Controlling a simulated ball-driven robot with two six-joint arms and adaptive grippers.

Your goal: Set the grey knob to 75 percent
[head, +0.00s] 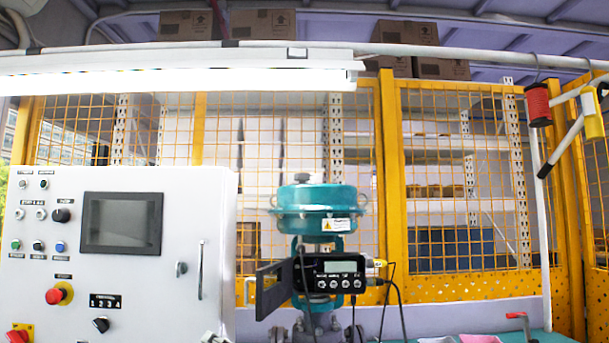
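The valve positioner (341,276) is a black box with a small grey display (344,266) and a row of several small light round controls (334,284) below it. Its dark cover (273,289) is swung open to the left. It is mounted below a teal actuator (317,208). I cannot tell which small control is the grey knob, and no setting or display value is readable. Neither gripper can be made out in the head view. A small pale metallic part at the bottom edge, left of the valve, is cut off and unclear.
A white control cabinet (120,250) with a dark screen (121,223), switches and a red button (54,296) stands at the left. Dark cables (397,300) hang right of the positioner. A yellow mesh fence (450,180) stands behind. A red-handled tool (519,316) is at the lower right.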

